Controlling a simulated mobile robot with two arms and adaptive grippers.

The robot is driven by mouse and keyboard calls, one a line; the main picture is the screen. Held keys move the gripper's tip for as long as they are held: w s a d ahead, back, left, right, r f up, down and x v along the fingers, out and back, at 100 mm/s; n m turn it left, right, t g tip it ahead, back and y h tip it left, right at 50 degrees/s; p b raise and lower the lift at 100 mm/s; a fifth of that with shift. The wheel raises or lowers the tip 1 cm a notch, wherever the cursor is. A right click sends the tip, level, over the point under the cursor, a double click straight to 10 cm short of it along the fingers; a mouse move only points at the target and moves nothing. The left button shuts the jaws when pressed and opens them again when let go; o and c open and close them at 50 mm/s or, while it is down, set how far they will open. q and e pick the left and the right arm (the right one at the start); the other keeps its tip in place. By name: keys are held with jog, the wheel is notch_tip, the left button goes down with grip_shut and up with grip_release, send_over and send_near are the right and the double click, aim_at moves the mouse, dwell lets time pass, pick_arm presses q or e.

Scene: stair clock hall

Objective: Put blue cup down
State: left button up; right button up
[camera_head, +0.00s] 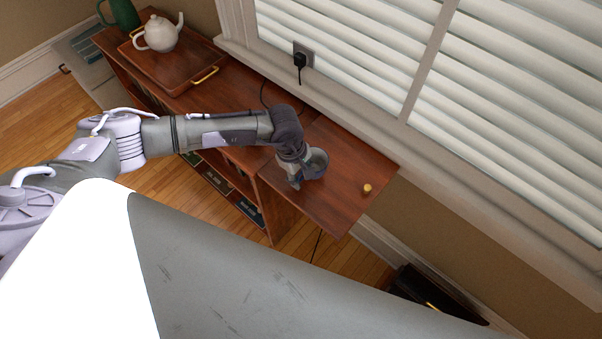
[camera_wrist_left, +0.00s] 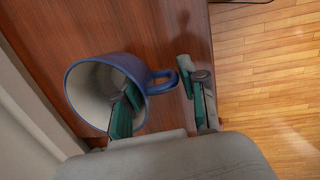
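The blue cup (camera_wrist_left: 108,92) has a pale inside and a handle, and its mouth faces my left wrist camera. In the head view the cup (camera_head: 318,163) shows small and greyish at the side shelf, partly behind my left gripper (camera_head: 298,177). In the left wrist view my left gripper (camera_wrist_left: 162,103) has its fingers wide apart. One finger reaches into the cup's mouth, the other is outside beyond the handle. The cup's wall and handle lie between them, with space around them. The cup's underside is hidden. My right gripper is not in view.
The wooden side shelf (camera_head: 348,170) holds a small yellow knob-like object (camera_head: 367,188) near its right end. A tray (camera_head: 172,75) with a white teapot (camera_head: 160,33) stands at the back left. A black plug (camera_head: 300,60) and cord are by the blinds. Bare shelf surrounds the cup.

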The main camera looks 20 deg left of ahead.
pick_arm(q)
jog(key=shift+o, duration=1.2)
jog(key=shift+r, duration=0.45)
notch_tip(320, 180, up, 11)
jog(key=s+a+b, duration=0.1)
jog(key=a+b, duration=0.1)
jog(key=shift+b, duration=0.3)
jog(key=shift+d+r, duration=0.1)
